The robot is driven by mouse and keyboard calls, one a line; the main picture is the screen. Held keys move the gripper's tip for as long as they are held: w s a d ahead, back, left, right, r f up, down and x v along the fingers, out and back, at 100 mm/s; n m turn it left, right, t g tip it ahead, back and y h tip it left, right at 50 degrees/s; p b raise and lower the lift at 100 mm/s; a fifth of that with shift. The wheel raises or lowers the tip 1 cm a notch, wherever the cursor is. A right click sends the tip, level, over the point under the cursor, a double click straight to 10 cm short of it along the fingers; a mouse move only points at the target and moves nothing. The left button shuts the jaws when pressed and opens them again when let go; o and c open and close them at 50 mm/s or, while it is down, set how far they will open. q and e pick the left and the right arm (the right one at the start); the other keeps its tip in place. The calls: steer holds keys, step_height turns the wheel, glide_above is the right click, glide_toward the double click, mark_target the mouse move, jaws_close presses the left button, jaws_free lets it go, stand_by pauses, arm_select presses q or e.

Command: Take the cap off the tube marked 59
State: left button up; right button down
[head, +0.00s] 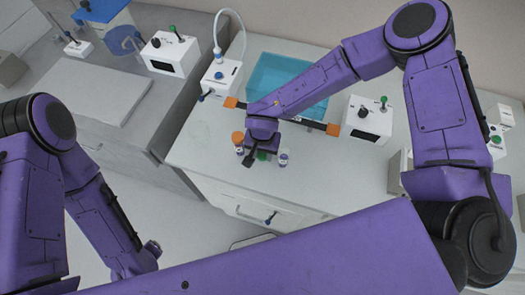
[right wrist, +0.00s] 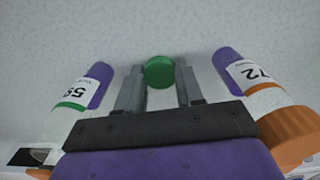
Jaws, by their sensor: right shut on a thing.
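The tube marked 59 (right wrist: 82,95) is at the left of the right wrist view, with a purple lower end, a white label and a green band. No cap shows on its near end. It also stands on the counter in the head view (head: 283,158). My right gripper (right wrist: 160,80) is shut on a green cap (right wrist: 159,71), apart from the tube and beside it. In the head view the right gripper (head: 262,160) is low over the counter; whether the cap touches the counter I cannot tell. My left gripper is out of the picture.
An orange-capped tube marked 72 (right wrist: 252,88) stands close on the gripper's other side, also in the head view (head: 238,142). A blue tray (head: 262,75) lies behind. White boxes (head: 222,78) (head: 367,118) stand on the counter. The counter's left part (head: 200,132) is clear.

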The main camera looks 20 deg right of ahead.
mark_target(263, 156)
steer(key=c, duration=0.7)
jaws_free()
steer(key=shift+s, duration=0.1)
steer(key=shift+r, duration=0.1)
step_height(263, 156, up, 12)
steer(key=shift+r+b, duration=0.1)
steer(key=shift+b, duration=0.3)
